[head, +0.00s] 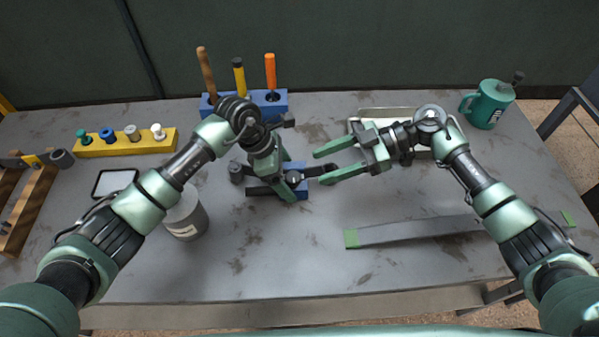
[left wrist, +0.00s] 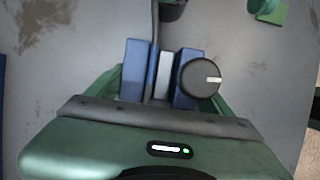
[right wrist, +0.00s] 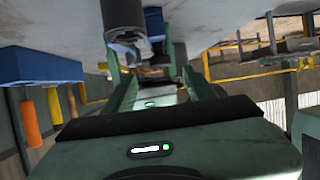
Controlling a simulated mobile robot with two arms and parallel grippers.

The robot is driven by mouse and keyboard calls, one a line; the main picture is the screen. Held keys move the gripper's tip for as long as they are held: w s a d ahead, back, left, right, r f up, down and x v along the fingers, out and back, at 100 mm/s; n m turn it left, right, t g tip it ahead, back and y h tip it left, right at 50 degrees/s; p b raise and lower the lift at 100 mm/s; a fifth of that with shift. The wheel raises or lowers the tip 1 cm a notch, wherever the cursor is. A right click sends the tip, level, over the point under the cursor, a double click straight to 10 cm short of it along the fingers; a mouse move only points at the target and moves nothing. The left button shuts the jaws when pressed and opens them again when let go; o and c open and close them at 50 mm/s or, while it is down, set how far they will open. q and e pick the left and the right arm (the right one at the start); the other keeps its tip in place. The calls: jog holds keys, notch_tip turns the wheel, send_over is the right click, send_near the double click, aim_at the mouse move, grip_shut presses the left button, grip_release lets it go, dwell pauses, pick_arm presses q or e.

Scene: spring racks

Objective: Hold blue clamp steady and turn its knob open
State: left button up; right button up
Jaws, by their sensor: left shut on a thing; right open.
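The blue clamp (head: 300,181) stands in the middle of the grey table. My left gripper (head: 275,184) reaches down over it and is shut on it. In the left wrist view the clamp's blue blocks (left wrist: 134,72) sit between the green fingers, whose tips are partly hidden. The round dark knob (left wrist: 199,76) with a white mark shows to the right of the blocks. My right gripper (head: 319,167) is open and empty, just right of the clamp, pointing left at it. One right fingertip also shows in the left wrist view, apart from the knob.
A blue holder (head: 279,104) with upright tool handles stands behind the clamp. A beige tray (head: 367,114) lies behind my right gripper. A grey canister (head: 185,218), a yellow peg block (head: 100,150), a green mug (head: 487,104) and a grey bar (head: 410,231) are around. The front middle is clear.

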aim_at(296, 176)
jog(key=x, duration=0.7)
grip_shut()
